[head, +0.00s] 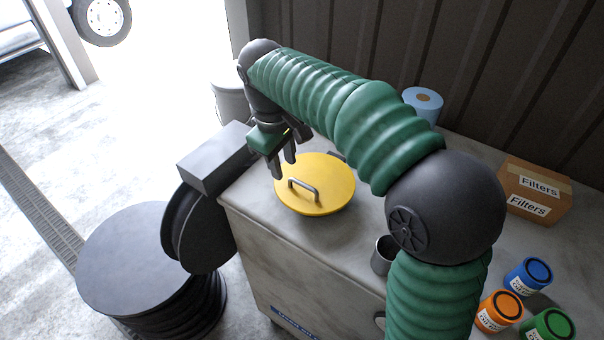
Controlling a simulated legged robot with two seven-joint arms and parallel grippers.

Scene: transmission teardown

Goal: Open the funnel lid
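The yellow round funnel lid (335,189) lies flat on the grey cabinet top, with a grey bar handle (304,189) on its left part. It appears closed; the funnel under it is hidden. My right gripper (283,169) hangs over the lid's far left edge, just beyond the handle, with its fingers pointing down. Its fingers show a gap with nothing between them. Whether a fingertip touches the lid cannot be told. My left gripper is not in view.
A dark drum (138,258) stands left of the cabinet.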

